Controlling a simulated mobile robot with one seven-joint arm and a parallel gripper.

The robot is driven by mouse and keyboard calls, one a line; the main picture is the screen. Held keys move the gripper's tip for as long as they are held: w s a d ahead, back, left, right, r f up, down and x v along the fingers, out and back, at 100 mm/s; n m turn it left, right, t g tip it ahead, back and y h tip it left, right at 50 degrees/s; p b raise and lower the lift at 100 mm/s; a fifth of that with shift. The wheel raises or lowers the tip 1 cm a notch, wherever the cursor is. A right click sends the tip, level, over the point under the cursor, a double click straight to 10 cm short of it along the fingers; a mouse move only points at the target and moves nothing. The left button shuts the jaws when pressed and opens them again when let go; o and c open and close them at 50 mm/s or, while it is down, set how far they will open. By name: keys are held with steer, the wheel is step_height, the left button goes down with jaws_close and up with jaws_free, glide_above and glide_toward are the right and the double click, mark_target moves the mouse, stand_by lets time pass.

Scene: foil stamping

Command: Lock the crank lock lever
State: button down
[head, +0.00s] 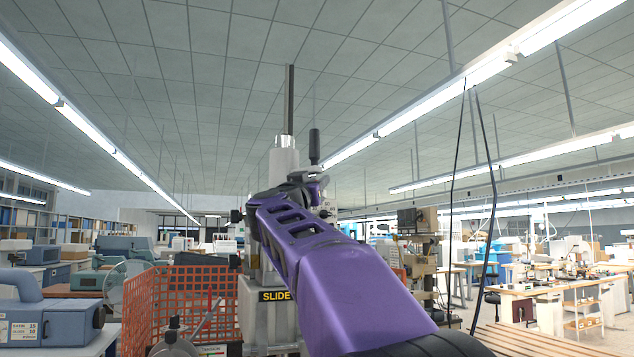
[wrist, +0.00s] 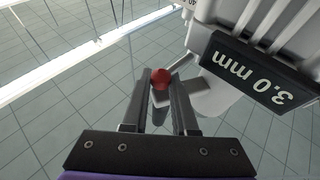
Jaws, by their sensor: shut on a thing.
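In the wrist view, the two dark fingers of my gripper (wrist: 161,90) are closed around a small red ball knob (wrist: 161,77), held at the fingertips. The knob appears to be the end of the crank lock lever. A pale cylindrical part (wrist: 203,94) of the machine lies just right of the fingers; how the lever joins it is partly hidden. In the head view, my purple arm covers the middle of the machine, and my fingers and the red knob cannot be seen. A black upright crank handle (head: 314,147) rises just beyond the arm.
A machine housing with a black "3.0 mm" label (wrist: 245,70) is close to the right finger. The machine's pale column (head: 284,160) stands behind my arm, with a "SLIDE" label (head: 274,296) lower down. An orange mesh fence (head: 165,305) stands left; workbenches (head: 570,290) stand right.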

steer(key=shift+w+f, duration=0.25)
steer(key=shift+f, duration=0.2)
steer(key=c, duration=0.7)
jaws_free()
steer(key=shift+s+d, duration=0.1)
steer(key=shift+d, duration=0.05)
steer(key=shift+r, duration=0.1)
steer(key=b+v, duration=0.3)
steer(key=v, duration=0.5)
steer(key=b+v, duration=0.4)
steer(key=v, duration=0.5)
steer(key=shift+s+r, duration=0.15)
steer(key=shift+s, duration=0.1)
